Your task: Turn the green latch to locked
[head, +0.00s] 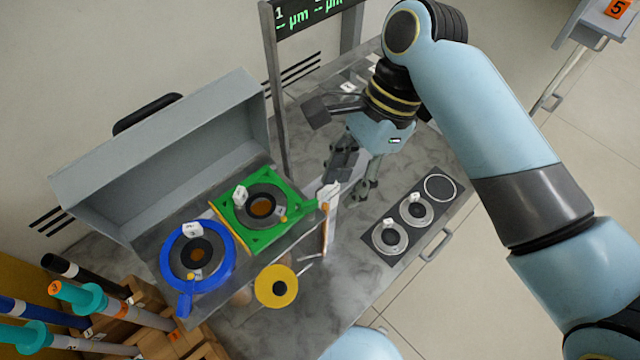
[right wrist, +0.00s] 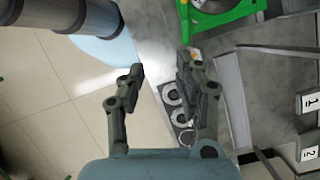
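The green latch (head: 231,222) is a square green plate around a dark ring with an orange-brown centre, in the open grey case. Its green lever (head: 298,212) points right, past the case's front edge. In the right wrist view part of the green latch (right wrist: 245,10) shows at the top edge. My right gripper (head: 348,188) is open and empty, to the right of the lever and apart from it. In the right wrist view the two fingers of the gripper (right wrist: 162,66) are spread with nothing between them. My left gripper is out of view.
A blue ring (head: 169,262) with a handle lies left of the green latch. A yellow disc (head: 286,275) is below the case. A dark plate (head: 378,240) with several round recesses lies right. Capped rods (head: 80,295) stand at lower left. Grey tabletop is clear around (head: 345,270).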

